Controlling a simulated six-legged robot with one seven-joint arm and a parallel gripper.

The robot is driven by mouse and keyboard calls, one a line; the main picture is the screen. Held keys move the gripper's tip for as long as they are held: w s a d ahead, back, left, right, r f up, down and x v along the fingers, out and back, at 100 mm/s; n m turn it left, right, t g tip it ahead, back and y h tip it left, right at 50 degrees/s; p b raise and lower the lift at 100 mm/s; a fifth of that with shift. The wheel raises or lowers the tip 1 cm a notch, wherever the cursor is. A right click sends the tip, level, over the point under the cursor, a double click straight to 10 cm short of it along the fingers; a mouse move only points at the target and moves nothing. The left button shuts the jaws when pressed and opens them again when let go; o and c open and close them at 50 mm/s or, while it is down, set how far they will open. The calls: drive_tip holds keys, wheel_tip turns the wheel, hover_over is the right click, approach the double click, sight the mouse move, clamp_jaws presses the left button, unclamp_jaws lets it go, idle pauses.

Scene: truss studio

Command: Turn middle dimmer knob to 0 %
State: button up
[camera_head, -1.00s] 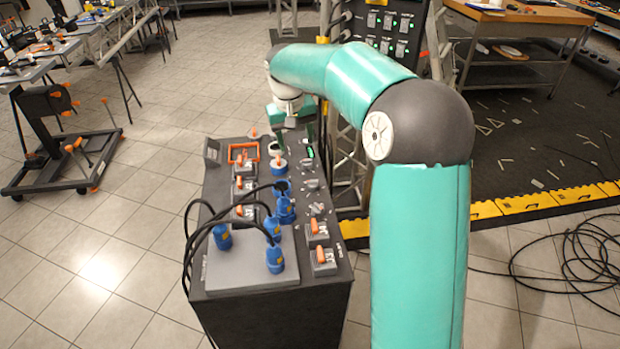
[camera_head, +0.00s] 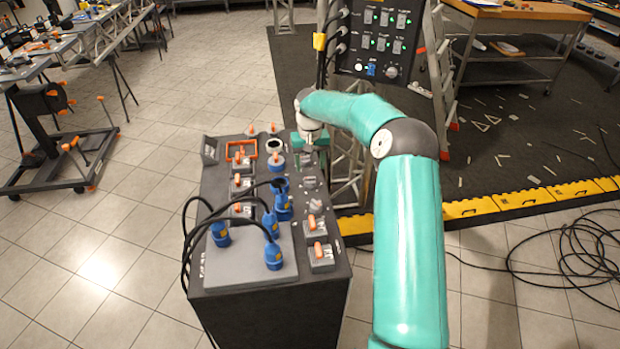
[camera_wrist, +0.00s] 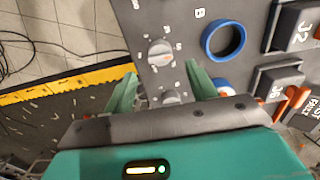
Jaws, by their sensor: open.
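A row of grey dimmer knobs runs along the right of the dark console top; one knob (camera_head: 309,183) shows in the head view in front of my gripper. In the wrist view a round grey knob (camera_wrist: 160,52) with a small red mark and a printed scale lies just beyond my fingertips. A second knob (camera_wrist: 171,98) is partly hidden between the fingers by the gripper body. My gripper (camera_wrist: 161,73) is open and empty, its two green fingers apart above the panel. In the head view my gripper (camera_head: 312,145) is over the console's far right; its fingers are hard to make out.
The console (camera_head: 222,300) carries orange-handled switches (camera_head: 320,250), blue plugs (camera_head: 274,256) with black cables and an orange bracket (camera_head: 242,149). A blue-ringed socket (camera_wrist: 223,40) is right of the knob. A truss and a control panel (camera_head: 380,40) stand behind.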

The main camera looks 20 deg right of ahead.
sight(310, 178)
wheel_tip(310, 178, down, 7)
drive_tip(key=shift+r, duration=0.2)
drive_tip(key=c, duration=1)
drive_tip(key=shift+n, duration=0.4)
drive_tip(key=n, duration=0.4)
drive_tip(key=shift+n, duration=0.3)
drive_tip(key=n, duration=0.6)
drive_tip(key=shift+n, duration=0.3)
drive_tip(key=n, duration=1.1)
drive_tip(key=shift+n, duration=0.4)
